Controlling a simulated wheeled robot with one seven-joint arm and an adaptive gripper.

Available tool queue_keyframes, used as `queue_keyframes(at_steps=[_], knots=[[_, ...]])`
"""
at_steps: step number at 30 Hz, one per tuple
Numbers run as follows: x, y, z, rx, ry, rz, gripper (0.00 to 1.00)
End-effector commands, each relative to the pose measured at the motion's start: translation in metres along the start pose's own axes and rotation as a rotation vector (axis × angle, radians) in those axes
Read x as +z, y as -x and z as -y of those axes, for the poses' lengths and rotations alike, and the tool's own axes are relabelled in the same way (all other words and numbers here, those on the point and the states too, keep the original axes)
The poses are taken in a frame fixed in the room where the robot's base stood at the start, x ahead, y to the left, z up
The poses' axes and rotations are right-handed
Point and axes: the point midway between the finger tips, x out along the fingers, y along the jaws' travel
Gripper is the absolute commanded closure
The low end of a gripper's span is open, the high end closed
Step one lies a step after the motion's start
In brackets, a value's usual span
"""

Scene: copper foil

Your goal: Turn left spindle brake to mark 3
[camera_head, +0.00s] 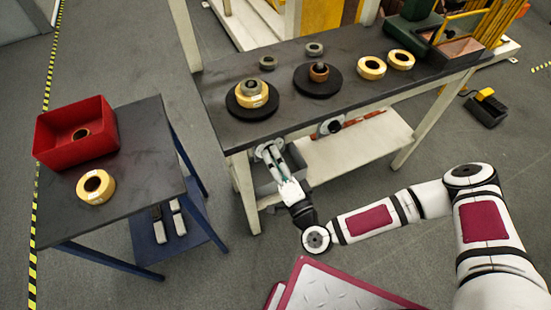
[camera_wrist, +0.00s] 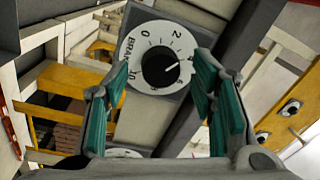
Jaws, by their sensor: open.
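The left spindle brake is a white dial with a black knob (camera_wrist: 160,68) on the bench's front face. Its scale shows 0, 2 and 10, and part of the word BRAKE. My right finger hides some of the scale. My gripper (camera_wrist: 160,78) is open, with green-padded fingers on either side of the knob in the picture and gaps beside it. In the head view my gripper (camera_head: 272,158) is at the bench front and covers most of this dial.
A second dial (camera_head: 331,127) is on the bench front to the right. The bench (camera_head: 225,120) carries foil rolls (camera_head: 252,93) and black discs. A dark side table (camera_head: 140,150) with a red bin (camera_head: 75,131) stands left. A pink-edged plate (camera_head: 335,290) is near my arm.

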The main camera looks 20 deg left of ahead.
Motion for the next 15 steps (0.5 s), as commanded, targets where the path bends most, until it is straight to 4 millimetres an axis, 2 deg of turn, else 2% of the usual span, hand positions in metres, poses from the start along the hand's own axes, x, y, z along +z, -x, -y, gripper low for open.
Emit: queue_keyframes(at_steps=[5,15], knots=[[0.0,0.026,-0.001,0.003,-0.001,0.001,0.49],[0.0,0.092,-0.001,0.004,-0.003,0.0,0.49]])
